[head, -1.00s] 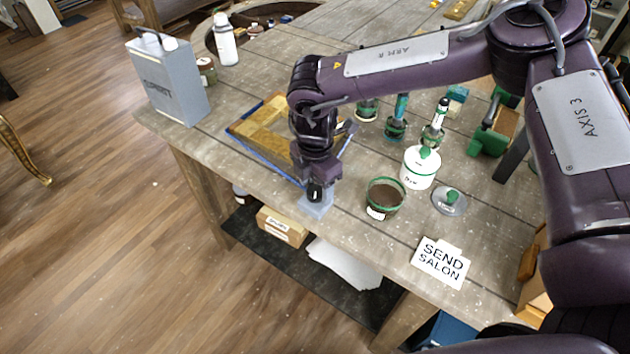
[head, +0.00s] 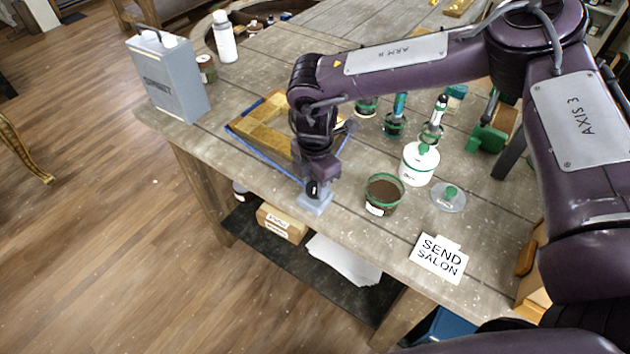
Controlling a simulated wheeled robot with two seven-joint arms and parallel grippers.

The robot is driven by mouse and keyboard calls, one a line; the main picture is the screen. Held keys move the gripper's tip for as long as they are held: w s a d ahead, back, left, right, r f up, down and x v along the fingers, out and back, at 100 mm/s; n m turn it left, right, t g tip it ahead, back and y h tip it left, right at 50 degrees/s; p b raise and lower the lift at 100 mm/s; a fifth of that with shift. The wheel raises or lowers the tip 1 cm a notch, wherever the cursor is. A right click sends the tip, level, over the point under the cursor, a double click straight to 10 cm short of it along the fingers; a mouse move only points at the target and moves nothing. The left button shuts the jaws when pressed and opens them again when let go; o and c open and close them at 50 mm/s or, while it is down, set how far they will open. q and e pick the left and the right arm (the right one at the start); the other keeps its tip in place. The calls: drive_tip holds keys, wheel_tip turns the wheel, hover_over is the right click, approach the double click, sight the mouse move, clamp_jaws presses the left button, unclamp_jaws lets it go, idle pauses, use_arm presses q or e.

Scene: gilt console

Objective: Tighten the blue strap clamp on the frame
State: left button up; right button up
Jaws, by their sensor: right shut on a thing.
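A gold frame (head: 262,132) lies flat on the workbench (head: 402,243), partly hidden by my right arm. The blue strap (head: 261,163) runs along the frame's outer edge and lies around it. A grey-blue block (head: 315,204), seemingly the clamp body, sits at the frame's near corner by the bench's front edge. My right gripper (head: 315,191) points down at the top of this block and is shut on a small dark part there, seemingly the clamp's knob. The fingertips are small and partly hidden. My left gripper is out of view.
A grey spirit can (head: 168,80) stands at the back left, with a white bottle (head: 224,37) behind. A brown pot (head: 382,194), a white tub (head: 418,164), a round lid (head: 448,198) and a "SEND SALON" card (head: 439,259) lie right of the gripper.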

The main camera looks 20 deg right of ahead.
sight(315, 187)
drive_tip(key=m+p, duration=0.1)
drive_tip(key=m, duration=0.3)
drive_tip(key=shift+r+m, duration=0.1)
drive_tip(key=shift+m, duration=0.2)
drive_tip(key=shift+m+p, duration=0.7)
drive_tip(key=shift+m, duration=1.2)
drive_tip(key=shift+w+r, duration=0.1)
drive_tip(key=o, duration=1)
drive_tip(key=shift+r, duration=0.1)
wheel_tip(315, 187, up, 8)
drive_tip(key=shift+f, duration=0.25)
drive_tip(key=shift+f, duration=0.1)
